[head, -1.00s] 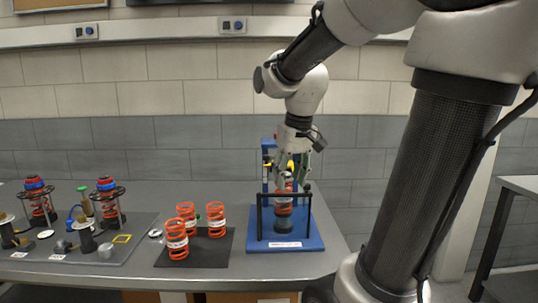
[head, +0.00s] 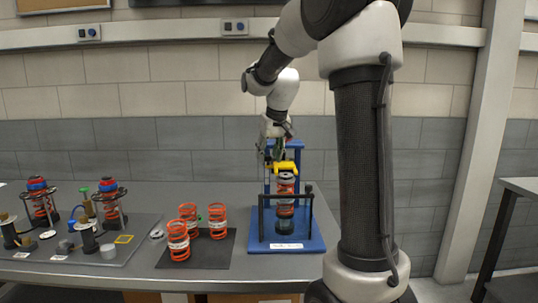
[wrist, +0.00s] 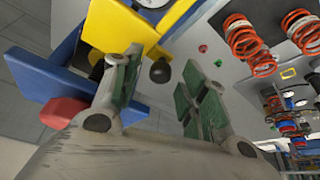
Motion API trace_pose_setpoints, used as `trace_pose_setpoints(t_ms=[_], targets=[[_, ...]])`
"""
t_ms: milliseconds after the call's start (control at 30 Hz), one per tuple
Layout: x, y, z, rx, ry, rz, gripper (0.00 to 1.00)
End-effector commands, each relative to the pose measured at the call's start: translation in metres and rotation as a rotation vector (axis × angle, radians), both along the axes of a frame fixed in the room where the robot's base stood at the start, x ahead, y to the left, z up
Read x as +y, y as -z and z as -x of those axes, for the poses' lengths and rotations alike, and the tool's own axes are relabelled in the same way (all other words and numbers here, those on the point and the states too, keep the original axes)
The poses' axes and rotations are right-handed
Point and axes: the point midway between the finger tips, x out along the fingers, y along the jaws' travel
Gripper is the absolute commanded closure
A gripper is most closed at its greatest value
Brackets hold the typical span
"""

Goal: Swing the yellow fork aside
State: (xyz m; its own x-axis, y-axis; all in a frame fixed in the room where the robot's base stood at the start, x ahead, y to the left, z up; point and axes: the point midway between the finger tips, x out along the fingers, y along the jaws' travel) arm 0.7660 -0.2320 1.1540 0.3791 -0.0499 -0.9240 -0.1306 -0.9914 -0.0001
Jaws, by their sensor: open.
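The yellow fork (head: 286,167) sits on the blue fixture (head: 312,241), above an orange spring (head: 285,187) standing upright in it. My gripper (head: 270,157) is at the fork's left side, near the fixture's top. In the wrist view the yellow fork (wrist: 112,28) fills the upper left. My open gripper (wrist: 163,78) shows two green-padded fingers there. The left finger overlaps the fork's lower edge; I cannot tell whether it touches. The right finger is clear of the fork. A black ball knob (wrist: 160,71) shows between the fingers, farther off.
Several loose orange springs (head: 178,242) stand on a black mat (head: 222,259) left of the fixture. A grey board (head: 128,258) with spring assemblies (head: 109,203) lies farther left. A black frame (head: 262,219) stands at the fixture's front. The bench behind the mat is clear.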

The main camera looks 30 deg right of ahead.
Motion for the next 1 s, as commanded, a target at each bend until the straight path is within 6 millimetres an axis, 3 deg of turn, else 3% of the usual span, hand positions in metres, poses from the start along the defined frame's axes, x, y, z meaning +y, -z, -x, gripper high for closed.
trace_pose_setpoints(t_ms=[267,500,1000], targets=[[0.0000,0.0015,-0.0005,0.000,0.000,0.000,0.59],[0.0000,0.0013,-0.0005,0.000,0.000,0.000,1.00],[-0.0038,0.0010,0.0060,0.000,-0.075,0.000,1.00]])
